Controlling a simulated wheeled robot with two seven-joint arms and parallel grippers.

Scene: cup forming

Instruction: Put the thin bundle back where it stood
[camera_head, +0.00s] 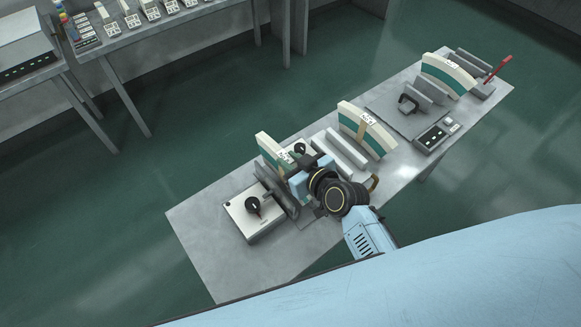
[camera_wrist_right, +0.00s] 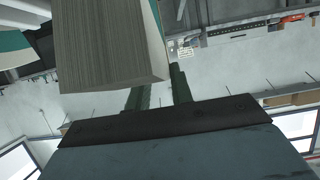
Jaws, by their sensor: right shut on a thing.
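A cream and green fan-shaped bundle (camera_head: 268,147) with a white label is at my right gripper, on the near left part of the bench. I take it for the thin bundle. My right gripper (camera_head: 297,172) is shut on it, and the arm hides part of it. In the right wrist view a stack of thin sheets (camera_wrist_right: 105,45) fills the upper middle, at the dark fingers (camera_wrist_right: 158,95). Whether its lower edge touches the bench is hidden. My left gripper is not in view.
On the metal bench (camera_head: 205,235), a thicker bundle (camera_head: 375,138) stands right of grey rails (camera_head: 345,150), and another bundle (camera_head: 447,75) stands at the far end. A light box with a black knob (camera_head: 253,205) is close left of my gripper. The bench's near left corner is clear.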

